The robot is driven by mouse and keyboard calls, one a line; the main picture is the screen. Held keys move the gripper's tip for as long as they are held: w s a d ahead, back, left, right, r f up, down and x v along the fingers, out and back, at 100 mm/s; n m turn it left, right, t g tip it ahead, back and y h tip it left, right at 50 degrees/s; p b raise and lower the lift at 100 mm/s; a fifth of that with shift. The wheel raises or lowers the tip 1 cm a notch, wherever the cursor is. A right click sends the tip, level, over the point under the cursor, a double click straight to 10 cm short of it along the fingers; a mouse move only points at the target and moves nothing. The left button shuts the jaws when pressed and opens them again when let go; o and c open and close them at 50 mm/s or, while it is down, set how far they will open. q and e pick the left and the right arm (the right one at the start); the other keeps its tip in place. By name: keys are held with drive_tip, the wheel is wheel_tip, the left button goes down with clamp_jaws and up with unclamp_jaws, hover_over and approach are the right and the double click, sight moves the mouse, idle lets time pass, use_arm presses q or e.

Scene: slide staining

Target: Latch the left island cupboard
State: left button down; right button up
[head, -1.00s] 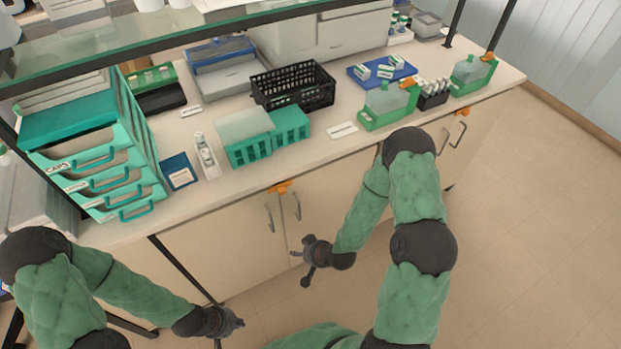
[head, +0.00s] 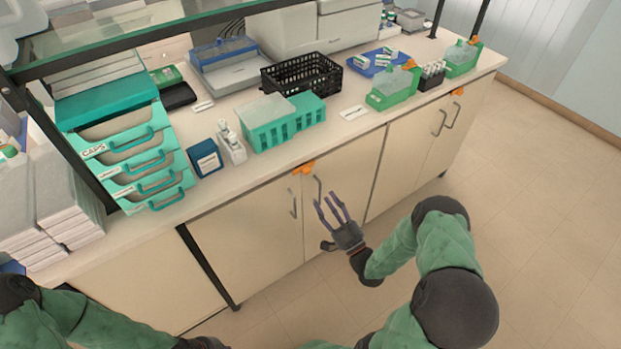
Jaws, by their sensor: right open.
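The left island cupboard has two pale doors, the left door (head: 245,235) and the right door (head: 350,175), and both look closed. Each has a vertical metal handle, the left one (head: 293,204) and the right one (head: 318,188). An orange latch (head: 304,168) sits at the top of the seam, under the counter edge; its exact turn is too small to tell. My left gripper (head: 203,343) is mostly cut off at the bottom edge.
A second cupboard with its own orange latch (head: 458,92) is further right. The floor (head: 540,190) at right is clear.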

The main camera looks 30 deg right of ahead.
sight(306, 170)
drive_tip(key=b+x, duration=0.2)
drive_tip(key=x, duration=0.7)
drive_tip(key=shift+w, duration=0.4)
drive_tip(key=shift+c, duration=0.3)
clamp_jaws()
